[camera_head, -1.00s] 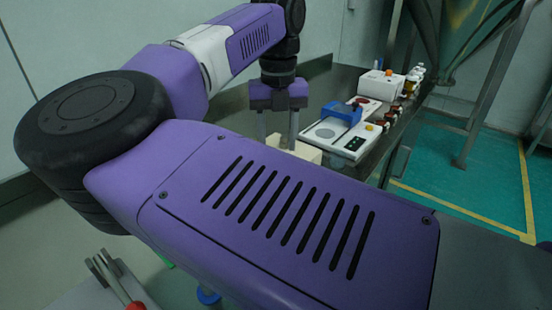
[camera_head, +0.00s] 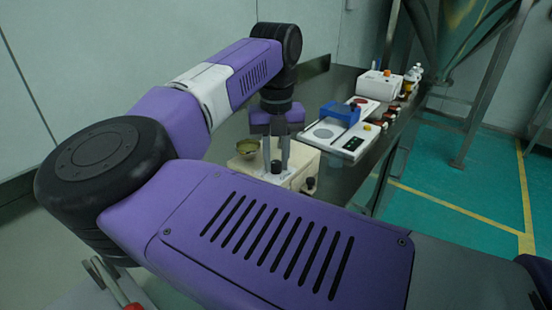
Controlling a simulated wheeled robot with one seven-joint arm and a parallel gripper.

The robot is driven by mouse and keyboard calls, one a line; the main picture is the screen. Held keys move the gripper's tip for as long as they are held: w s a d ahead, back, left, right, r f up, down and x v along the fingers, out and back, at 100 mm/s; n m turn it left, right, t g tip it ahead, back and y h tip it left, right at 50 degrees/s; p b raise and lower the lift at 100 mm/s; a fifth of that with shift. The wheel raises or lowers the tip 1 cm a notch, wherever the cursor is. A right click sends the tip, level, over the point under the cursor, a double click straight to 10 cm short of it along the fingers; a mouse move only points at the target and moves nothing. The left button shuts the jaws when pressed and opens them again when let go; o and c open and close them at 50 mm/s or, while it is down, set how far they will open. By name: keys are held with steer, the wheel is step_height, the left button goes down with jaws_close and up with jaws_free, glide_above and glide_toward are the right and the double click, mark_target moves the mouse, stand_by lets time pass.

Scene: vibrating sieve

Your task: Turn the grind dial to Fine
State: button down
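A cream machine (camera_head: 303,160) with a greenish bowl (camera_head: 247,147) on its top stands on the dark bench, partly hidden by my arm. A small black knob (camera_head: 277,167) shows on its top, and a second black knob (camera_head: 310,184) is on its right side. I cannot read any marks, so which knob is the grind dial is unclear. My gripper (camera_head: 276,162) points down over the machine. Its two fingers are apart, with the tips at the top knob. I cannot tell whether they touch it.
Behind, on the bench, stand a white device with a round plate (camera_head: 322,133), a blue block (camera_head: 340,112), a white box (camera_head: 380,84) and several small bottles. My purple arm covers the foreground. Green floor (camera_head: 440,178) lies right of the bench.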

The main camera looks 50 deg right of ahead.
steer(key=shift+m, duration=0.4)
steer(key=shift+m+b, duration=0.5)
steer(key=shift+m, duration=0.6)
steer(key=m, duration=0.3)
steer(key=shift+m, duration=0.3)
steer(key=m, duration=0.3)
steer(key=shift+m+b, duration=0.3)
steer(key=shift+b, duration=0.05)
steer(key=m, duration=0.3)
steer(key=shift+m, duration=0.3)
steer(key=m, duration=0.5)
steer(key=shift+m+p, duration=0.3)
steer(key=shift+m, duration=2.2)
